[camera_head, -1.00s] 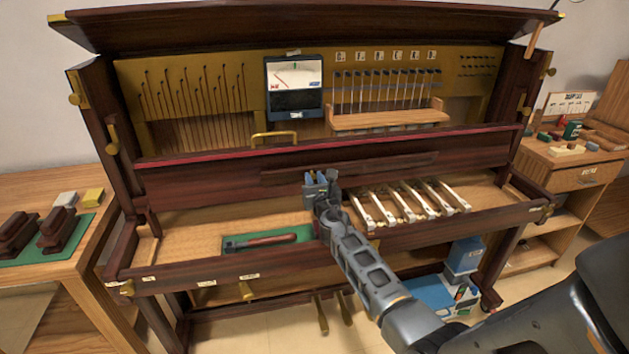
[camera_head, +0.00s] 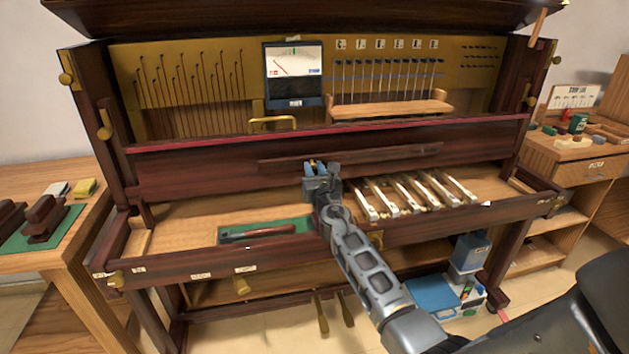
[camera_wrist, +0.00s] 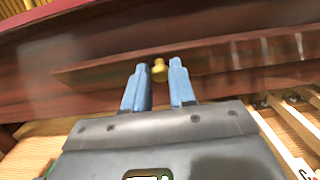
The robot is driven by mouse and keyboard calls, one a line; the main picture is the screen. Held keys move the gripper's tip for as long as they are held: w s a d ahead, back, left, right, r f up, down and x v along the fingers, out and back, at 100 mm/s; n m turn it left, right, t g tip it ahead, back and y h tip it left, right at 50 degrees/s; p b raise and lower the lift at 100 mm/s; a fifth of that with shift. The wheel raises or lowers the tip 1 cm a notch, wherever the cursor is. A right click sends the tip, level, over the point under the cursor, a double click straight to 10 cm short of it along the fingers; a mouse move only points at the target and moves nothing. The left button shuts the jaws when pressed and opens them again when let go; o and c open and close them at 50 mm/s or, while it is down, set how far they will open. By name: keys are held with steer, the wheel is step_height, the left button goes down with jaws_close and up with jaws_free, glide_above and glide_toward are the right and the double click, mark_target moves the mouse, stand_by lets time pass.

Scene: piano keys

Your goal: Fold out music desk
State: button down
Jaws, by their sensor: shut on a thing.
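The music desk (camera_head: 390,155) is a long, thin dark-wood strip on the front panel of the upright piano. It looks flat against the panel. In the wrist view the music desk (camera_wrist: 215,62) runs across behind the fingers, with a small brass knob (camera_wrist: 159,69) on it. My gripper (camera_head: 315,166) is at the strip's left-middle part in the head view. In the wrist view my gripper (camera_wrist: 159,70) has its two blue fingers on either side of the knob, shut on it. The knob is hidden in the head view.
White keys (camera_head: 415,196) lie right of my gripper in the open key bed. A green tray (camera_head: 292,226) with a dark-handled tool lies to the left. A brass handle (camera_head: 272,121) stands above the red-edged rail. The raised lid (camera_head: 300,18) overhangs the top.

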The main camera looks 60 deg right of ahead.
steer(key=shift+a+f+t+h+b, duration=0.2)
steer(key=shift+f+t+h+b, duration=1)
steer(key=shift+b, duration=7.1)
steer(key=shift+s+b, duration=0.1)
steer(key=shift+b, duration=0.4)
steer(key=c, duration=0.9)
jaws_free()
steer(key=shift+r, duration=0.1)
steer(key=shift+c, duration=0.2)
steer(key=b+v, duration=0.1)
steer(key=v, duration=0.7)
